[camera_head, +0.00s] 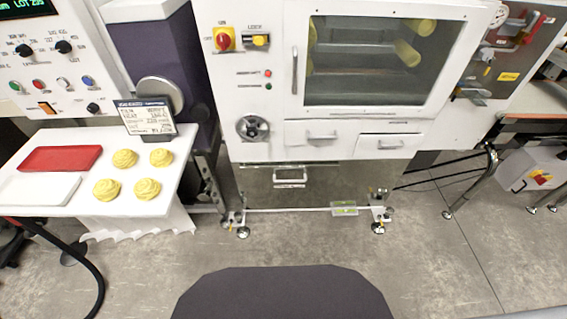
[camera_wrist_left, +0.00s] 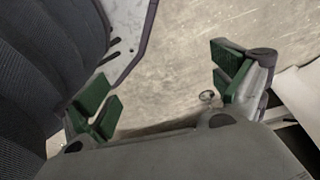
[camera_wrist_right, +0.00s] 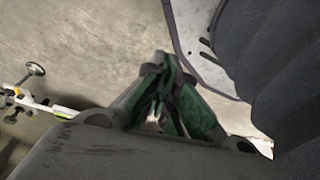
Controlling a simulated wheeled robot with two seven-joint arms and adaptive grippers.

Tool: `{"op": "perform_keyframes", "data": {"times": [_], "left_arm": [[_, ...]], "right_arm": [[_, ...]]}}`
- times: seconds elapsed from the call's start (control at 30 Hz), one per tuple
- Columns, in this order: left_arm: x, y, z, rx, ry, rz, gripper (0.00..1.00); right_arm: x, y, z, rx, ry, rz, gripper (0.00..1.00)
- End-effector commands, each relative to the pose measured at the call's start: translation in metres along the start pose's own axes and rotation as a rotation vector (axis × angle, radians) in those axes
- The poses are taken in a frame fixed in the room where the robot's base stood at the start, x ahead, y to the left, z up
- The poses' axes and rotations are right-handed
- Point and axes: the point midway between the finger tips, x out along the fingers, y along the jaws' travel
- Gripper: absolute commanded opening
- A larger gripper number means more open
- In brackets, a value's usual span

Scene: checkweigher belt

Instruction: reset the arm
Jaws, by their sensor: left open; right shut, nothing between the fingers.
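My left gripper (camera_wrist_left: 160,95) shows in the left wrist view, with its green-padded fingers wide apart and only floor between them. My right gripper (camera_wrist_right: 165,90) shows in the right wrist view, with its green-padded fingers together and nothing held. Neither gripper nor arm shows in the head view. Both grippers hang over the grey floor, close beside dark ribbed parts at the edge of each wrist view.
A white table (camera_head: 95,205) at the left bears a red tray (camera_head: 60,158), a white tray (camera_head: 38,189), several yellow pastries (camera_head: 124,158) and a small display (camera_head: 146,117). A white machine cabinet (camera_head: 262,100) stands ahead. The floor (camera_head: 300,245) before it is clear.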

Motion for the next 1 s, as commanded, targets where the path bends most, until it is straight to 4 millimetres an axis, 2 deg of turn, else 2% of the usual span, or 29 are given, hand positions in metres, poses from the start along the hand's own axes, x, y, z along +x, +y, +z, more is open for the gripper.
{"op": "perform_keyframes", "data": {"times": [0.03, 0.47, 1.0], "left_arm": [[-0.006, -0.001, 0.004, 0.001, -0.006, -0.002, 0.95], [-0.022, -0.009, 0.045, 0.009, -0.045, -0.018, 0.95], [-0.054, -0.018, 0.098, 0.022, -0.093, -0.035, 0.95]], "right_arm": [[-0.006, 0.001, 0.004, -0.001, -0.006, 0.002, 0.00], [-0.022, 0.009, 0.044, -0.010, -0.045, 0.019, 0.00], [-0.054, 0.018, 0.098, -0.022, -0.092, 0.035, 0.00]]}}
